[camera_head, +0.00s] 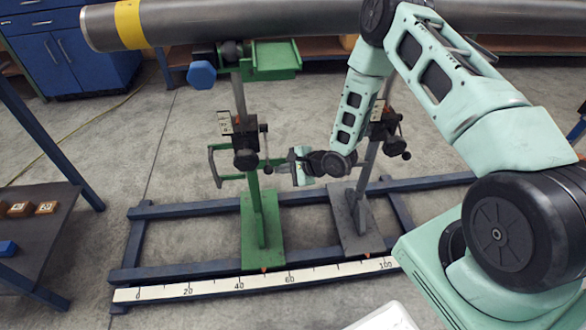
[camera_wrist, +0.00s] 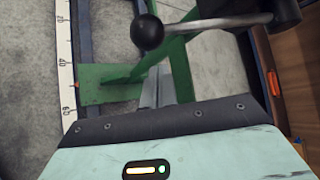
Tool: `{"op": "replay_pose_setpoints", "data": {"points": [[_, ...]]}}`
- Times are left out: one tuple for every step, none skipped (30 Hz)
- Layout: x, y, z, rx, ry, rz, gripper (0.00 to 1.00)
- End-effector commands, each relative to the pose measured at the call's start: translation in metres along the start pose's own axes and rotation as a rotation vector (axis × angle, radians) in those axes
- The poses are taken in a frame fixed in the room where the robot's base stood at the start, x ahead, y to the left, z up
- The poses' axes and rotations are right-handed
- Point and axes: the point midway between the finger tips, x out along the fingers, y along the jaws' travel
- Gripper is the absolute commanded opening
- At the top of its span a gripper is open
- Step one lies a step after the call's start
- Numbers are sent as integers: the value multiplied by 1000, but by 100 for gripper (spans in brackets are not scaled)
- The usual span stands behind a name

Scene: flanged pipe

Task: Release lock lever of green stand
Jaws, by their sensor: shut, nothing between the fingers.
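The green stand (camera_head: 262,210) stands on the blue floor frame, with a black clamp block (camera_head: 245,145) on its post. Its lock lever (camera_head: 266,152) hangs from the right side of that block. In the wrist view the lever is a metal rod (camera_wrist: 205,25) with a black ball knob (camera_wrist: 147,32) at its left end and a dark hub at the upper right. My gripper (camera_head: 272,168) is beside the green post, near the lever. Its grey fingers show in the wrist view (camera_wrist: 165,85), together and empty, below the rod in the picture and apart from the knob.
A grey stand (camera_head: 355,220) with its own clamp and lever is to the right, partly behind my arm. A large pipe (camera_head: 250,22) runs above. A white ruler (camera_head: 200,288) lies along the frame's front. A dark table (camera_head: 45,225) is at left.

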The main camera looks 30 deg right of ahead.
Motion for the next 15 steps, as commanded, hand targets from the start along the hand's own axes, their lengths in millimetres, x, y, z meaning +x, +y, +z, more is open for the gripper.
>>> {"op": "replay_pose_setpoints", "data": {"points": [[-3,-1,8,-2,0,1,0],[-4,-1,10,-2,0,1,0],[-5,-1,14,-2,-1,1,0],[-6,-1,16,-1,-1,0,0],[-7,-1,18,-1,0,0,0],[-7,-1,19,-1,1,-1,0],[-8,-1,20,-1,1,-1,0],[-8,-1,21,-1,1,-1,0],[-8,-1,21,0,1,0,0],[-8,0,21,0,1,0,0],[-8,0,21,0,1,0,0],[-8,0,21,0,1,0,0],[-8,0,21,0,1,0,0],[-8,0,21,0,1,-1,0],[-8,0,21,0,1,-1,0]]}}
